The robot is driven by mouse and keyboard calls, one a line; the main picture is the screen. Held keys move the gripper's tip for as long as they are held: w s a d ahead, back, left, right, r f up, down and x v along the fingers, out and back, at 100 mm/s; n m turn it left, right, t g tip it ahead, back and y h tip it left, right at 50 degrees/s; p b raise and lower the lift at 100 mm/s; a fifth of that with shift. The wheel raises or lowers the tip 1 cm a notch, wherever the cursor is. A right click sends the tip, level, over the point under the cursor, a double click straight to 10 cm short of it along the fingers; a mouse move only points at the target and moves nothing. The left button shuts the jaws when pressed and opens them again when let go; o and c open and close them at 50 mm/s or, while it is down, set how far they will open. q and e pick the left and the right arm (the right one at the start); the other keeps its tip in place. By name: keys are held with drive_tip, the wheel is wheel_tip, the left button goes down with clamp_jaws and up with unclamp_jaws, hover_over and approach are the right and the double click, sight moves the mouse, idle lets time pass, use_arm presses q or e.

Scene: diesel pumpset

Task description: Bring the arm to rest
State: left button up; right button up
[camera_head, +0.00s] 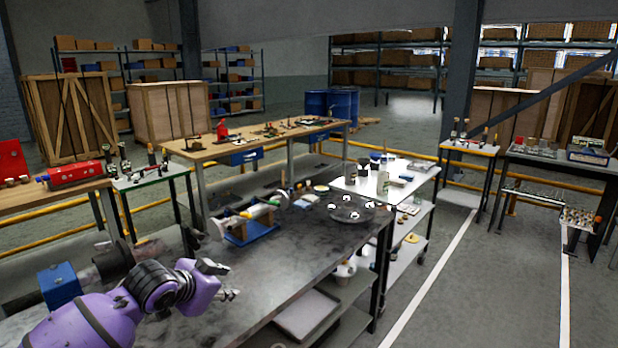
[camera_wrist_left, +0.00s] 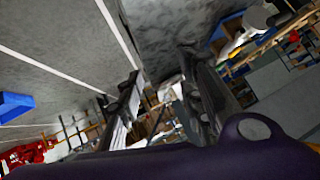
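My left arm, purple with black joints, reaches in from the lower left over the dark workbench (camera_head: 285,265). Its gripper (camera_head: 224,281) is above the near part of the bench top, with its fingers spread apart. In the left wrist view the two dark fingers of the gripper (camera_wrist_left: 158,90) stand apart with nothing held between them. My right gripper is in neither view.
A blue stand (camera_head: 250,231) holding a cylindrical part and a round dark plate (camera_head: 351,208) sit farther along the bench. A small blue box (camera_head: 60,284) is left of my arm. A white-topped cart (camera_head: 408,174) stands beyond. The bench's front middle is clear.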

use_arm(q)
drive_tip(key=s+d+f+n+t, duration=0.2)
drive_tip(key=s+d+f+n, duration=0.15)
drive_tip(key=s+f, duration=1.1)
drive_tip(key=s+a+f+n+g+y, duration=0.1)
drive_tip(key=s+f+n, duration=0.1)
drive_tip(key=s+f, duration=0.6)
drive_tip(key=s+f+n+g+y, duration=0.1)
drive_tip(key=s+f+n, duration=0.1)
drive_tip(key=s+f, duration=0.7)
drive_tip(key=s, duration=0.8)
drive_tip(key=shift+s+a+g+y, duration=0.35)
drive_tip(key=shift+a+g+y, duration=0.05)
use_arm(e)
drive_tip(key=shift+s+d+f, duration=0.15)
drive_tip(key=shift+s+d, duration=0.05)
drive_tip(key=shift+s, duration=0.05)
use_arm(q)
drive_tip(key=shift+f, duration=0.1)
